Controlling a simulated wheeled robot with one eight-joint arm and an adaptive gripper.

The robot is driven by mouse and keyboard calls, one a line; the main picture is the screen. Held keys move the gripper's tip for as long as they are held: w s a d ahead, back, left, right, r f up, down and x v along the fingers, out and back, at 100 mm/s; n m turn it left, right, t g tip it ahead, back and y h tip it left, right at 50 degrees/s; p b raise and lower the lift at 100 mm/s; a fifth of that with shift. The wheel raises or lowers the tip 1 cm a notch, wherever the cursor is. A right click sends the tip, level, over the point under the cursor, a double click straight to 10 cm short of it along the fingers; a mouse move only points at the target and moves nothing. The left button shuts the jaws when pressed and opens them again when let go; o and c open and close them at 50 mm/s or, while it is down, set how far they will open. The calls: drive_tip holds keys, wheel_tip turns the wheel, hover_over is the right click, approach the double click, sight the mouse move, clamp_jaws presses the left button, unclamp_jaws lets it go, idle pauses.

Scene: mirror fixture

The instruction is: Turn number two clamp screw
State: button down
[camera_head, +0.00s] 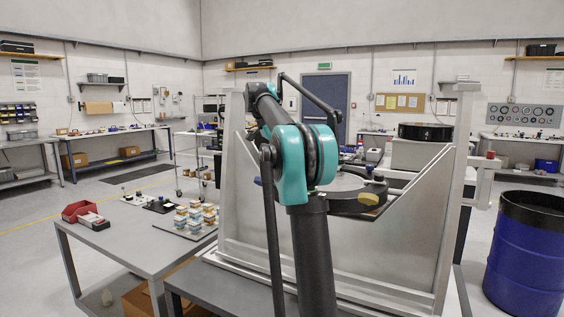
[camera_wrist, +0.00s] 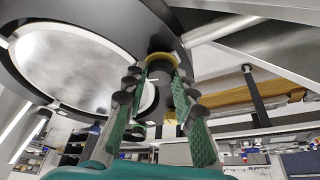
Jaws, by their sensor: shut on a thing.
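The mirror fixture (camera_head: 330,235) is a pale grey metal frame in front of me in the head view. A screw with a brass-yellow head (camera_wrist: 160,57) and a dark body sits at the edge of the dark ring (camera_wrist: 95,104) around the round mirror in the wrist view. My gripper (camera_wrist: 161,76) has its green fingers on both sides of this screw and is shut on it. No number shows on it. In the head view my arm hides the gripper. A yellow-faced knob (camera_head: 368,199) shows on a dark bracket right of my arm.
A side table (camera_head: 130,245) with a red bin (camera_head: 77,211) and several small stacked parts stands at the left. A blue drum (camera_head: 525,255) stands at the right. In the wrist view, metal beams (camera_wrist: 225,27) pass close at the upper right.

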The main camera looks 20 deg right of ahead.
drive_tip(key=shift+w+m+g, duration=0.2)
drive_tip(key=shift+m+g, duration=0.6)
drive_tip(key=shift+m, duration=1.4)
drive_tip(key=c, duration=1.2)
unclamp_jaws()
drive_tip(key=v, duration=0.5)
drive_tip(key=shift+r, duration=0.1)
drive_tip(key=shift+v, duration=1.1)
